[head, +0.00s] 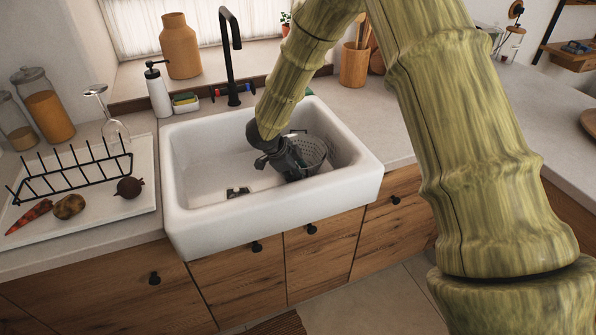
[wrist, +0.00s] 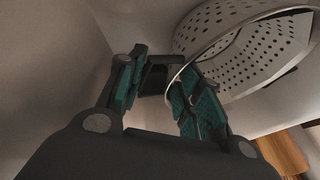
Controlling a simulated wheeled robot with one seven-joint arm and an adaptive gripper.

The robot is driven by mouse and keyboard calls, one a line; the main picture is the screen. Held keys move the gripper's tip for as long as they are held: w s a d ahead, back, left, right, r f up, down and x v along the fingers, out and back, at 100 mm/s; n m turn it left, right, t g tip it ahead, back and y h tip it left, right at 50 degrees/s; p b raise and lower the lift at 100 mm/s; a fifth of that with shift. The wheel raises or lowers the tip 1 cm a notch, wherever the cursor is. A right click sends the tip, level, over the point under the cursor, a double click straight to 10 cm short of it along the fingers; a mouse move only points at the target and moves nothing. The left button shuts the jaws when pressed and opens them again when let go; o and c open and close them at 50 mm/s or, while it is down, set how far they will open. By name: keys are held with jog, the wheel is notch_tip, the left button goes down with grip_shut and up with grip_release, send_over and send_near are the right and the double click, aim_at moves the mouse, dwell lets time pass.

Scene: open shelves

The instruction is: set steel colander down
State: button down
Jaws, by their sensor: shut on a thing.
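The steel colander (head: 312,150) is a grey metal bowl with many small holes, inside the white sink (head: 210,205) toward its right side. In the wrist view the colander (wrist: 215,28) fills the upper right, tilted, with its rim and a handle loop showing. My gripper (head: 285,162) is down in the sink at the colander's left side. In the wrist view my gripper (wrist: 158,85) has its teal-padded fingers at the colander's near rim, shut on it. I cannot tell whether the colander's base touches the sink floor; my gripper hides part of it.
A black faucet (head: 231,60) stands behind the sink. A soap bottle (head: 158,90) and a sponge holder (head: 186,104) are at the back left. A black dish rack (head: 75,170) and vegetables lie on the white drainboard at left. The sink's left half is clear except the drain (head: 238,192).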

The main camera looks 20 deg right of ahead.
jog(key=c, duration=1)
grip_release()
jog(key=shift+o, duration=0.2)
jog(key=v, duration=1.2)
jog(key=shift+b, duration=0.45)
